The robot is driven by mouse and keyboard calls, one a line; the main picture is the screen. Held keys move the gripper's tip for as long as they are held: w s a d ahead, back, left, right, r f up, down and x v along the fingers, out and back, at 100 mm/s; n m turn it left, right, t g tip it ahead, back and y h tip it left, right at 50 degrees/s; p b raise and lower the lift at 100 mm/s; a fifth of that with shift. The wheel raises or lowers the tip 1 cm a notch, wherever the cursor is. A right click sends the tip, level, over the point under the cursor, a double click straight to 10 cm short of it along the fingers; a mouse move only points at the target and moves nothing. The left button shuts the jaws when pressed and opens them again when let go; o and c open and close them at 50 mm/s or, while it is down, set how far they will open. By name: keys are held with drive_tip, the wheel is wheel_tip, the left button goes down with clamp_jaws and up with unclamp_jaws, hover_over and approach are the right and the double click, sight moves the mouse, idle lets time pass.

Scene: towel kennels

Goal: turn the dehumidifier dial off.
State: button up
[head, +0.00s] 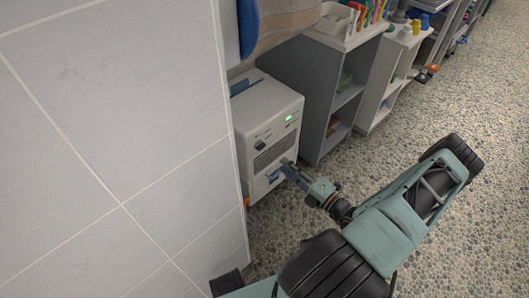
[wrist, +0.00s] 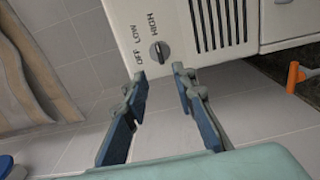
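The dehumidifier (head: 262,112) is a white box against the tiled wall, with a lit green display and dark vent slots. Its dark round dial (wrist: 159,52) shows in the wrist view beside the printed words HIGH, LOW and OFF. The dial's ridge runs roughly up and down in that view; I cannot tell surely which word it marks. My gripper (wrist: 158,76) is open and empty. Its two fingertips are just below the dial in the wrist view, one to each side, and do not appear to touch it. In the head view my gripper (head: 276,172) is at the dehumidifier's lower front.
A grey shelf unit (head: 318,85) stands right of the dehumidifier, with more shelves beyond. Towels (head: 285,20) hang above it. The tiled wall (head: 110,140) is close on the left. An orange-handled object (wrist: 293,77) is at the wrist view's right. Pebbled floor (head: 450,100) lies open at right.

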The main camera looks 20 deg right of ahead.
sight(260, 146)
drive_tip(key=b+x, duration=0.2)
drive_tip(key=x, duration=0.8)
drive_tip(key=shift+w+b, duration=0.35)
drive_tip(key=shift+b, duration=0.05)
drive_tip(key=shift+a, duration=0.1)
drive_tip(key=shift+c, duration=0.4)
clamp_jaws()
